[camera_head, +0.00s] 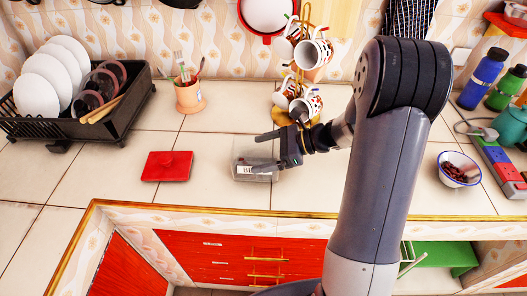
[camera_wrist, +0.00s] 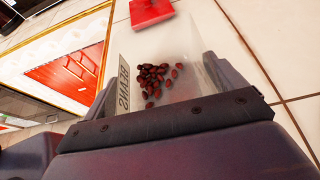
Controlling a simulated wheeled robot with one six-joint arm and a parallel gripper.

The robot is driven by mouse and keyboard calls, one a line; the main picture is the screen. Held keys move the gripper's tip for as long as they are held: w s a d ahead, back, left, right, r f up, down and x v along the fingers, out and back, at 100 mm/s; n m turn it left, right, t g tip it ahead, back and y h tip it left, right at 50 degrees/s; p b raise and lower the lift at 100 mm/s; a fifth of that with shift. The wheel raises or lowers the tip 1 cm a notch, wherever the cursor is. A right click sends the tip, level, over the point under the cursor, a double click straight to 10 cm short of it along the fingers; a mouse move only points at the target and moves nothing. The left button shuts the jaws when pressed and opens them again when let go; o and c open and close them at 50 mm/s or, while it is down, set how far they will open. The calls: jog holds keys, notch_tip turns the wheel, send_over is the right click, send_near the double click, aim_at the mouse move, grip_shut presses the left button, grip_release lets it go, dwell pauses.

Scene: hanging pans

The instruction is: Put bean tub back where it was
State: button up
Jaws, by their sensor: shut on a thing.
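The bean tub (camera_head: 242,171) is a clear, see-through box with a label. In the head view it is at the counter's middle, near the front edge. In the wrist view the tub (camera_wrist: 190,62) fills the space between the fingers, with several dark red beans (camera_wrist: 157,79) inside and a "BEANS" label on its left side. My gripper (camera_head: 268,168) is shut on the tub from its right side. Whether the tub touches the counter is hard to tell.
A bowl of beans (camera_head: 459,168) stands at the right. A mug tree (camera_head: 296,100) is behind my gripper. A utensil pot (camera_head: 190,97) and a dish rack (camera_head: 100,125) stand at the back left. The counter's front edge (camera_head: 200,209) is close. Bare tiles lie left of the red lid.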

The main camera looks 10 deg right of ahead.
jog(key=shift+f, duration=0.15)
jog(key=o, duration=0.9)
jog(key=shift+r, duration=0.25)
jog(key=v, duration=1.2)
jog(key=shift+b, duration=0.3)
